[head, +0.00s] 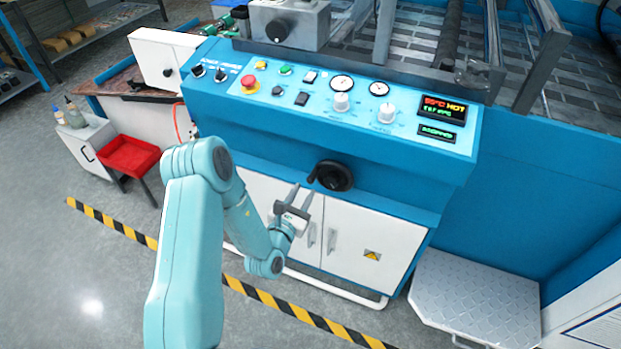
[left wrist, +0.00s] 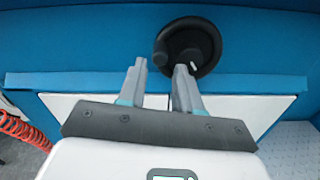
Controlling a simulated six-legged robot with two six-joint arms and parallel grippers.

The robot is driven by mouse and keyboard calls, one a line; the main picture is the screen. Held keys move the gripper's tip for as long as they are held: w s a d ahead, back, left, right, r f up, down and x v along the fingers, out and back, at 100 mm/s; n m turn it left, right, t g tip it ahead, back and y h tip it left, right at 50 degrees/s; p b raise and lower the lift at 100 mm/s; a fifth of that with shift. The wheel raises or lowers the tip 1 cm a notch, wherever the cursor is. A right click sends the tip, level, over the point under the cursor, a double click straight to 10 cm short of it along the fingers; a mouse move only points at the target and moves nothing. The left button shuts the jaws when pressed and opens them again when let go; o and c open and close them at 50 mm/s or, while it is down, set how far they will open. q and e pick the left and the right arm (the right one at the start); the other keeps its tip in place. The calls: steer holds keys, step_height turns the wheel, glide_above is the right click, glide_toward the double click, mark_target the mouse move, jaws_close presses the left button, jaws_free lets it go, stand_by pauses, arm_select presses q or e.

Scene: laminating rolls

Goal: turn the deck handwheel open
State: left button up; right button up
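The black deck handwheel (head: 335,176) sits on the blue front of the machine, below the control panel, with a crank knob on its left side. My left gripper (head: 300,191) is open and empty, just below and left of the wheel, its fingers pointing up towards it. In the left wrist view the handwheel (left wrist: 192,47) lies beyond the fingertips, and the right finger of the gripper (left wrist: 160,68) overlaps the wheel's lower part. The gap to the wheel is hard to judge; nothing is between the fingers. My right gripper is in neither view.
The control panel (head: 330,100) above carries a red emergency button, gauges and knobs. White cabinet doors (head: 370,235) with handles are below the wheel. A metal step (head: 475,295) is at lower right. A red tray (head: 128,155) stands at left. Grey floor has a striped line.

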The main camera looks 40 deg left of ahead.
mark_target(310, 183)
arm_select(q)
steer(key=x, duration=0.6)
jaws_close()
steer(key=shift+f, duration=0.15)
